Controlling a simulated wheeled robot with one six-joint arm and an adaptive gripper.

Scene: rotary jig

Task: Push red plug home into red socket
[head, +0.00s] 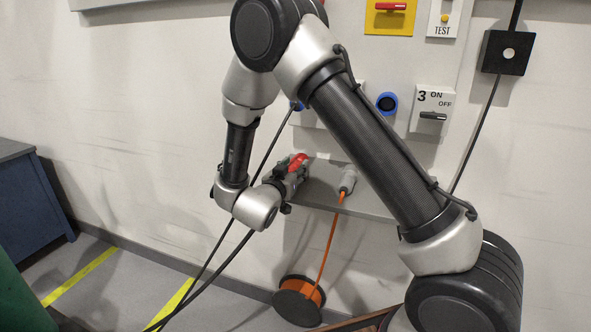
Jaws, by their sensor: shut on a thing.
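The red plug (299,160) is in my gripper (297,168), which is shut on it, just above the left end of a grey shelf. The plug is small in the view and partly covered by the fingers. Whether its front touches anything is too small to tell. No red socket can be made out; my arm covers part of the wall panel where sockets are. A blue round socket (387,102) shows right of my arm, and another blue one (297,105) shows partly at its left.
A grey connector (348,179) with an orange cable (328,243) lies on the shelf (375,206); the cable runs down to a reel (299,301). Switch 3 (432,114) is on the wall at right. A black cable (268,150) passes close to my wrist. A blue cabinet (32,200) stands left.

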